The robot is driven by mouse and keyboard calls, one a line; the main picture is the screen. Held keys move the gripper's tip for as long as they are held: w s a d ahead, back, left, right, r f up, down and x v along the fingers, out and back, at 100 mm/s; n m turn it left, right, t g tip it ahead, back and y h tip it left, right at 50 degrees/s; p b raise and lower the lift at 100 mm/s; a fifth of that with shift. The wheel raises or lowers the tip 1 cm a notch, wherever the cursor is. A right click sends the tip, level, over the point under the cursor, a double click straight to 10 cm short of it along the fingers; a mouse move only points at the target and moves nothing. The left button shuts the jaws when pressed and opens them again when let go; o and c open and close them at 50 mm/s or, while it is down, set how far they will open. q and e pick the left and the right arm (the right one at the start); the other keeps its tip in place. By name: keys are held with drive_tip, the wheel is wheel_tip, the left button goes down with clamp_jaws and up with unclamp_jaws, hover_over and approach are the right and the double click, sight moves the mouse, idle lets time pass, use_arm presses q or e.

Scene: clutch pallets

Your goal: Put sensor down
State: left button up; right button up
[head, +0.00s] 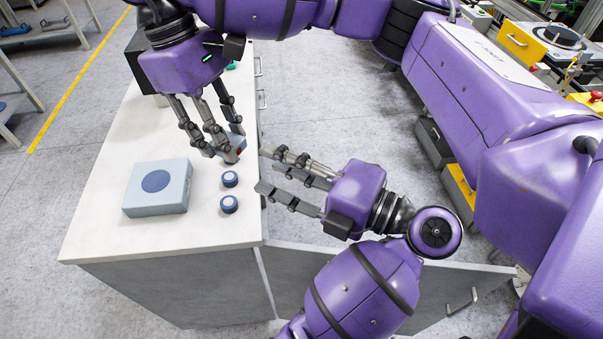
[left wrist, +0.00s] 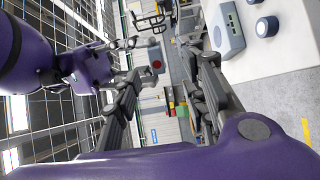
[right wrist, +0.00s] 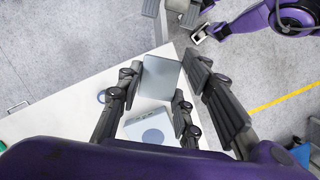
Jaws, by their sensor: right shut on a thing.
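The sensor (head: 240,142), a small grey box with a red spot, is held between the fingers of my right gripper (head: 224,143), above the right edge of the white worktop (head: 95,225). In the right wrist view its flat grey face (right wrist: 158,78) shows between the fingers. In the left wrist view its red-spotted side (left wrist: 156,67) shows. My left gripper (head: 268,170) is open and empty, just right of the worktop's edge, with its fingers pointing towards the sensor. Whether the sensor touches the worktop is hard to tell.
A light blue-grey box (head: 134,205) with a dark blue disc lies on the worktop. Two small blue-topped round pieces (head: 230,179) (head: 229,204) stand right of it. The worktop's front left is clear. A dark box (head: 137,58) stands at the back. Drawer handles (head: 262,98) line the right side.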

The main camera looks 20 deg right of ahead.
sight(242, 152)
use_arm(q)
drive_tip(key=x, duration=0.7)
drive_tip(key=shift+c, duration=0.5)
clamp_jaws()
use_arm(e)
drive_tip(key=o, duration=1.2)
drive_tip(key=shift+o, duration=0.2)
